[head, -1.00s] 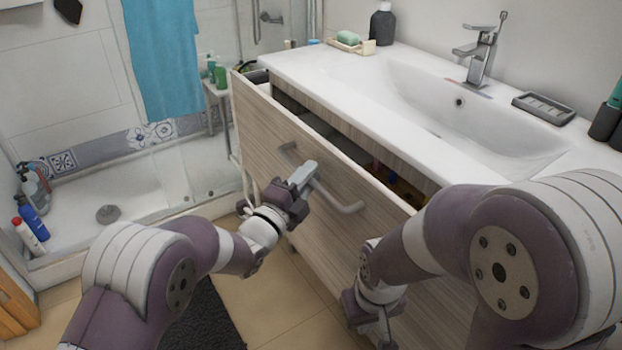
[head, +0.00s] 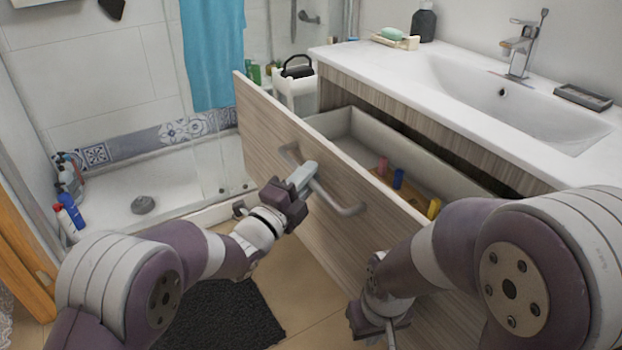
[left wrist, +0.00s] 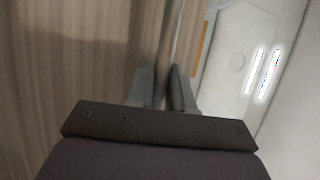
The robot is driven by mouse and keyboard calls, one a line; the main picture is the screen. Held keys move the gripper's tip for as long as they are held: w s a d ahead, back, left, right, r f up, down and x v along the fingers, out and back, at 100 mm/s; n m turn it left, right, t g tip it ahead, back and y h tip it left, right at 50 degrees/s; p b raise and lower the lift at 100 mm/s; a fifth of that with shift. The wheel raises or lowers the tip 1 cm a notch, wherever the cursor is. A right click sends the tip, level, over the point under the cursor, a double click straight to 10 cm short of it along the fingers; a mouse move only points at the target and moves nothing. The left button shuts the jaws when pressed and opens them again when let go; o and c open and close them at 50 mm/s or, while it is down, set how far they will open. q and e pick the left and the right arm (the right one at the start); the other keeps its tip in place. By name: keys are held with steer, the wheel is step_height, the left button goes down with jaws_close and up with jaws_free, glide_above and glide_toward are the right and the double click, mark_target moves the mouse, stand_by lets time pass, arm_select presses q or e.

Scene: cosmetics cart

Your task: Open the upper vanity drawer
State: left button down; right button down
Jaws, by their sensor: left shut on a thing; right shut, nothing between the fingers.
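The upper vanity drawer (head: 262,118) has a wood-grain front and stands pulled well out from under the white sink counter (head: 345,55). Its grey interior shows, with several small coloured items (head: 398,178) inside. A grey bar handle (head: 348,207) is fixed on its front. My left gripper (head: 303,177) is shut on the handle near its middle. My right gripper (head: 388,330) is shut and empty, low in front of the drawer front, pointing down.
A dark mat (head: 225,315) lies on the tiled floor to the left. A shower tray (head: 165,190) with bottles (head: 70,205) is at the far left. A small white stand (head: 296,90) is behind the drawer. A soap dish (head: 396,40) and tap (head: 522,48) stand on the counter.

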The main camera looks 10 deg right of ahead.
arm_select(q)
steer(key=shift+s+a, duration=0.3)
steer(key=shift+a, duration=0.45)
arm_select(e)
steer(key=shift+s+a+f, duration=0.15)
steer(key=shift+a, duration=0.3)
arm_select(q)
steer(key=c, duration=1.1)
jaws_free()
steer(key=p+v, duration=0.1)
steer(key=v, duration=1.1)
steer(key=shift+s+a+f+p, duration=0.2)
steer(key=shift+p, duration=0.15)
arm_select(e)
steer(key=shift+r, duration=0.95)
